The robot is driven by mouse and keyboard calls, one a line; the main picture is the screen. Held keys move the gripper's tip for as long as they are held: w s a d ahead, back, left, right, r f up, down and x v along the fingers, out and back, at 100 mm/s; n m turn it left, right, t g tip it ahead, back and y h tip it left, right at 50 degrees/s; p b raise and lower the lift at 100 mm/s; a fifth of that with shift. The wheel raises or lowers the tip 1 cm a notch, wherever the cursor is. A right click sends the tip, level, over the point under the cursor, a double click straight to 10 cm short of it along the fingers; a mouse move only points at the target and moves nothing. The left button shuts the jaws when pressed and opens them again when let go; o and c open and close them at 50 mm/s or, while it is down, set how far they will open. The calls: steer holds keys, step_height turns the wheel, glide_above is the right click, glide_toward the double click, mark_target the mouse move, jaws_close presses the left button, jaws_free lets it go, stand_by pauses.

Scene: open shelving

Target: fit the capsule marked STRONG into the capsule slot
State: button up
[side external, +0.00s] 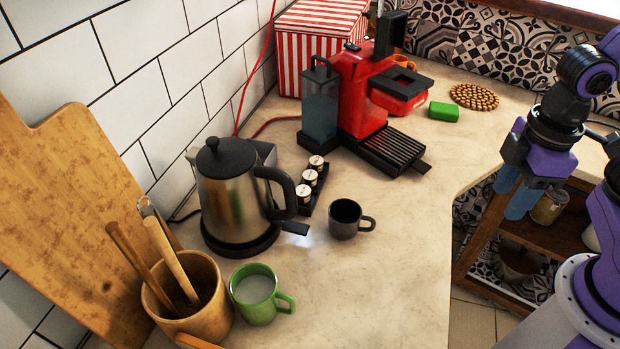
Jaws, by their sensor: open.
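Three small capsules with pale tops stand in a row in a black holder (318,193): a far one (317,162), a middle one (310,178) and a near one (303,194). Their markings are too small to read, so I cannot tell which is STRONG. The red coffee machine (357,95) stands behind them, with a black upright lever (390,35) at its top. Its capsule slot cannot be made out clearly. My gripper (515,192) is open and empty at the right, pointing down beyond the counter edge, away from the capsules and machine.
A steel kettle (228,195) stands left of the capsules. A dark mug (345,220) is to their right, and a green mug (256,294) and wooden utensil pot (190,305) are nearer. A green sponge (444,111) lies right of the machine. The counter's front right is clear.

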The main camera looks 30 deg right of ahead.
steer(key=w+a+r+m, duration=0.25)
steer(key=w+a, duration=0.35)
steer(key=w, duration=0.3)
steer(key=w+a+r+m, duration=0.1)
steer(key=w+a+m, duration=0.2)
steer(key=w+a, duration=0.45)
steer(key=m, duration=0.6)
glide_above(311, 176)
step_height(311, 176, down, 2)
step_height(311, 176, down, 17)
steer(key=shift+f, duration=0.1)
steer(key=c, duration=0.7)
